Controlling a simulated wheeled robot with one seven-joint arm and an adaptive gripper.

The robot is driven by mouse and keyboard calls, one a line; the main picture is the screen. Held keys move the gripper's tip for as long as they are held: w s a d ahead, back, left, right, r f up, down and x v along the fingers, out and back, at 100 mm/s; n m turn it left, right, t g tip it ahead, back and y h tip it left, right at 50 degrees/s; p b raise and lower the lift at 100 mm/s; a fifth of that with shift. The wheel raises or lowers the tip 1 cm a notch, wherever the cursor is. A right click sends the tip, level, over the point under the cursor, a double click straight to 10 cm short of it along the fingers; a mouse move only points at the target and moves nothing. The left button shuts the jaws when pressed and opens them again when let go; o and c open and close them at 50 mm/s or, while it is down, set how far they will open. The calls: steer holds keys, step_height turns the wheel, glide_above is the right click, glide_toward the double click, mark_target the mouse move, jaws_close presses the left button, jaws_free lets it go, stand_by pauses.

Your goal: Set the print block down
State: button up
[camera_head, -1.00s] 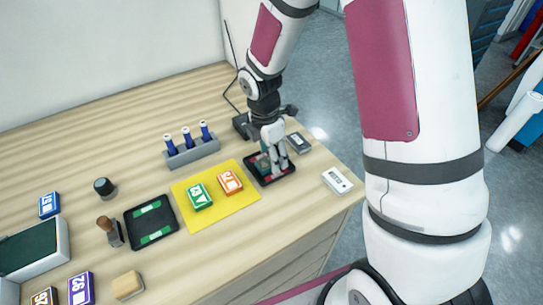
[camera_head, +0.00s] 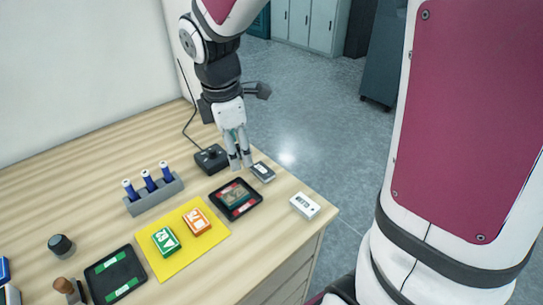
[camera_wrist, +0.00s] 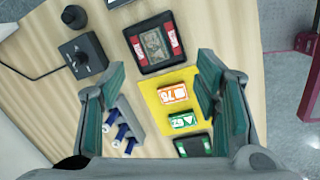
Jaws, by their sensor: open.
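The print block (camera_head: 236,195) is a flat dark piece with a greenish-brown patterned face. It lies inside the black tray with red end marks (camera_head: 236,212). In the wrist view the block (camera_wrist: 153,43) lies within the walls of that tray (camera_wrist: 150,67). My gripper (camera_head: 240,163) is above the table, beyond the tray in the head view, and apart from the block. In the wrist view my gripper (camera_wrist: 160,70) has its green-padded fingers wide apart with nothing between them.
A yellow mat (camera_head: 173,263) with a green block (camera_head: 165,241) and an orange block (camera_head: 197,221) lies beside the tray.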

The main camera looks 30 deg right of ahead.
steer(key=s+r+m+t, duration=0.2)
steer(key=s+r+m, duration=0.3)
steer(key=s+m, duration=0.3)
steer(key=s+r+m+t+y, duration=0.1)
steer(key=s+r+m, duration=0.3)
steer(key=s+m, duration=0.4)
steer(key=shift+s+d+r+t, duration=0.3)
steer(key=shift+s+r+t, duration=0.15)
steer(key=shift+s, duration=0.25)
